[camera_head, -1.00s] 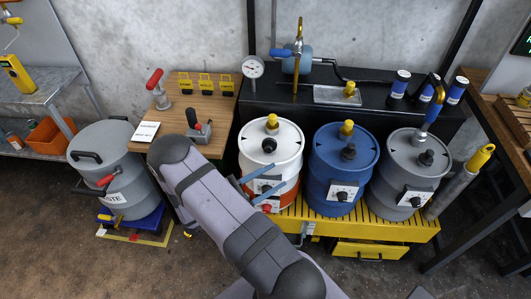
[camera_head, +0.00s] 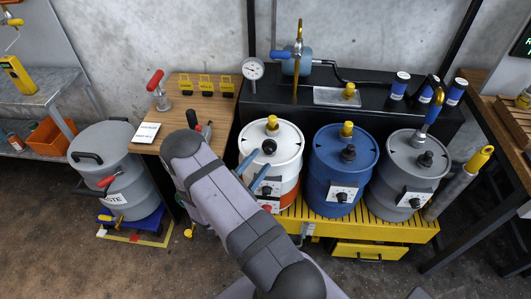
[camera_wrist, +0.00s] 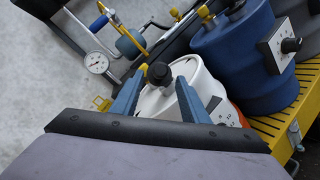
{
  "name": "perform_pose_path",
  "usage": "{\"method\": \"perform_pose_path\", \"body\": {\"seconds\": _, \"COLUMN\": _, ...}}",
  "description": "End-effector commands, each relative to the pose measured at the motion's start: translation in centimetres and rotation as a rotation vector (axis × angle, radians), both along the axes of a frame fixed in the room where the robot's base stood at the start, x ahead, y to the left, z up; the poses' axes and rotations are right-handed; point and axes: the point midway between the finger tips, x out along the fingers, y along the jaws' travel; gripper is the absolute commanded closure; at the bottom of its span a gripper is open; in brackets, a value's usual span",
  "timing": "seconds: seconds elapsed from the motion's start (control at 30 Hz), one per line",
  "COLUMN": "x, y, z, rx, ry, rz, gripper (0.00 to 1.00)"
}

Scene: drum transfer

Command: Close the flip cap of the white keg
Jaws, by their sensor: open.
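The white keg (camera_head: 285,146) stands on the yellow grated platform, with an orange-red lower band. A dark rounded cap (camera_head: 269,146) shows on its top near the front; I cannot tell its lid angle. A yellow cap (camera_head: 272,123) is behind it. My gripper (camera_head: 258,160) has its two blue fingers spread at the keg's front left, pointing up toward the dark cap. In the wrist view the dark cap (camera_wrist: 160,74) appears between and just beyond the fingertips of my gripper (camera_wrist: 157,82). Contact is not visible. The fingers partly hide the keg's front and label.
A blue drum (camera_head: 340,170) and a grey drum (camera_head: 405,170) stand to the right on the yellow platform (camera_head: 385,229). A wooden table (camera_head: 180,92) is at left, with a grey waste drum (camera_head: 118,160) beside it. A black bench (camera_head: 310,110) stands behind.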

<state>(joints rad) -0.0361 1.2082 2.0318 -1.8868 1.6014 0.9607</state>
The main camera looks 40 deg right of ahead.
Motion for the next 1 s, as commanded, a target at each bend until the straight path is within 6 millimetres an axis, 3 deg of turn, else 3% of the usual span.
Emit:
{"method": "perform_pose_path", "body": {"seconds": 0.3, "x": 1.3, "y": -3.7, "z": 0.1, "rx": 0.000, "ry": 0.000, "rz": -0.003, "gripper": 0.59}}
{"method": "perform_pose_path", "body": {"seconds": 0.73, "x": 1.6, "y": -4.5, "z": 0.0, "rx": 0.000, "ry": 0.001, "rz": 0.000, "gripper": 0.59}}
{"method": "perform_pose_path", "body": {"seconds": 0.77, "x": 1.6, "y": -4.5, "z": 0.0, "rx": 0.000, "ry": 0.001, "rz": 0.000, "gripper": 0.61}}
{"method": "perform_pose_path", "body": {"seconds": 0.93, "x": 1.6, "y": -4.5, "z": 0.0, "rx": 0.000, "ry": 0.001, "rz": 0.000, "gripper": 1.00}}
{"method": "perform_pose_path", "body": {"seconds": 1.0, "x": 1.6, "y": -4.4, "z": 0.0, "rx": 0.000, "ry": 0.001, "rz": 0.000, "gripper": 1.00}}
